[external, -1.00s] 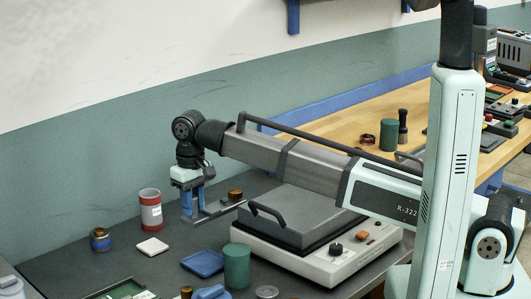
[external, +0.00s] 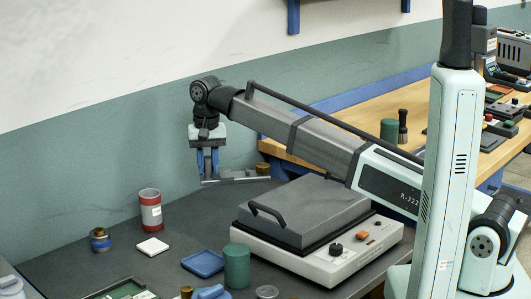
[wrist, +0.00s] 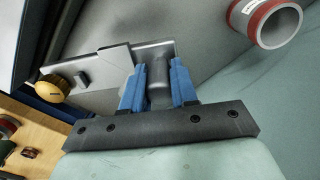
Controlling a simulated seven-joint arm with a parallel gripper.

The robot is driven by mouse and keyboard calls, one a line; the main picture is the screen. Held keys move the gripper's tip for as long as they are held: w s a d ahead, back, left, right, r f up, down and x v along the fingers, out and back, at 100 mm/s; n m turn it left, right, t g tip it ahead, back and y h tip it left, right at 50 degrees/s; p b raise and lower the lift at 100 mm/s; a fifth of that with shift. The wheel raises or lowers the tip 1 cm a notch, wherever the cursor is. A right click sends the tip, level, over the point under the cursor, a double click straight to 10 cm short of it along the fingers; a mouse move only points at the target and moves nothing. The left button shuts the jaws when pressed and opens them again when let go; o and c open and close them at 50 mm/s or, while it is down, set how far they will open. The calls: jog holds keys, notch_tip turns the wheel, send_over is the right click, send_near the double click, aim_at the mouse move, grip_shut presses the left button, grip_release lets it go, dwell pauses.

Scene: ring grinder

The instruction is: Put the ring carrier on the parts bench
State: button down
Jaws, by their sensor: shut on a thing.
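My gripper (external: 207,178) is shut on the ring carrier (external: 240,180), a flat grey metal bar with a brass knob at its far end. It holds the carrier roughly level in the air above the dark worktop, beyond the grey-lidded machine. In the wrist view my gripper's blue fingers (wrist: 159,85) clasp the carrier's grey post, and the plate (wrist: 100,72) reaches left to the knob. The parts bench appears to be the wooden-topped bench (external: 330,120) at the back right, apart from the carrier; its wooden top (wrist: 45,128) also shows at lower left in the wrist view.
The machine (external: 310,215) with a grey lid and white base stands below and right of the carrier. A red and white canister (external: 151,212) stands to the left. On the wooden bench are a green cylinder (external: 388,130) and a dark bottle (external: 403,127); its near left part is clear.

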jog(key=w+d+r+m, duration=0.1)
jog(key=w+d+m, duration=0.45)
jog(key=w, duration=0.45)
jog(key=w+d+r+m, duration=0.1)
jog(key=w+d+m, duration=0.5)
jog(key=w, duration=0.4)
jog(key=w+d+r+m, duration=0.2)
jog(key=w+d+m, duration=0.2)
jog(key=w+d, duration=0.45)
jog(key=w+d+r+m, duration=0.1)
jog(key=w+d+m, duration=0.6)
jog(key=w+d, duration=0.45)
jog(key=w+d+r+m, duration=0.2)
jog(key=w+d+m, duration=0.55)
jog(key=d, duration=0.65)
jog(key=shift+n, duration=0.6)
jog(key=shift+w+f, duration=0.3)
jog(key=shift+f, duration=1.4)
jog(key=shift+w+f, duration=0.25)
jog(key=shift+f, duration=1.5)
jog(key=shift+w+f, duration=0.3)
jog(key=shift+f, duration=1.4)
jog(key=shift+a, duration=0.1)
jog(key=c, duration=0.9)
grip_release()
